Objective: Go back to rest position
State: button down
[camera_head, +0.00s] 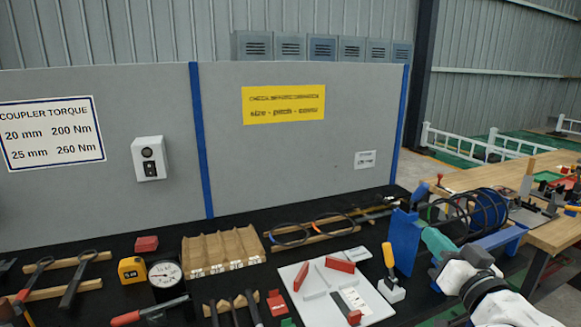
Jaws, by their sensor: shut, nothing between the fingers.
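My white and black arm reaches in from the lower right corner. My gripper (437,273) is at its left end, small and partly dark against the black bench top. It is shut, with nothing seen in it. It is just right of a small grey block tool with an orange handle (389,262) and in front of a teal block (440,245). My arm hides part of this area.
The black bench (235,292) holds a white tray (375,308) with red pieces, a wooden block rack (222,249), a round gauge (166,275), a yellow tape measure (131,269) and several hand tools. A grey panel (300,150) stands behind. A wooden table (555,236) is at right.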

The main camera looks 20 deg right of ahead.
jog(key=s+a+f+n+g+y, duration=0.1)
jog(key=s+a+f+g, duration=0.15)
jog(key=f, duration=0.45)
jog(key=s+a+f+n+g+y, duration=0.1)
jog(key=s+a+f+g, duration=0.15)
jog(key=f, duration=0.55)
jog(key=s+a+f+n+g, duration=0.1)
jog(key=s+a+f+g, duration=0.2)
jog(key=f, duration=0.4)
jog(key=s+a+f+g, duration=0.2)
jog(key=s+f+g, duration=0.2)
jog(key=s+f, duration=0.3)
jog(key=s+a+f+n+g, duration=0.1)
jog(key=s+f+g, duration=0.4)
jog(key=s, duration=0.9)
jog(key=shift+s+a+f+g+y, duration=0.35)
jog(key=shift+a+f, duration=0.2)
jog(key=shift+f, duration=0.4)
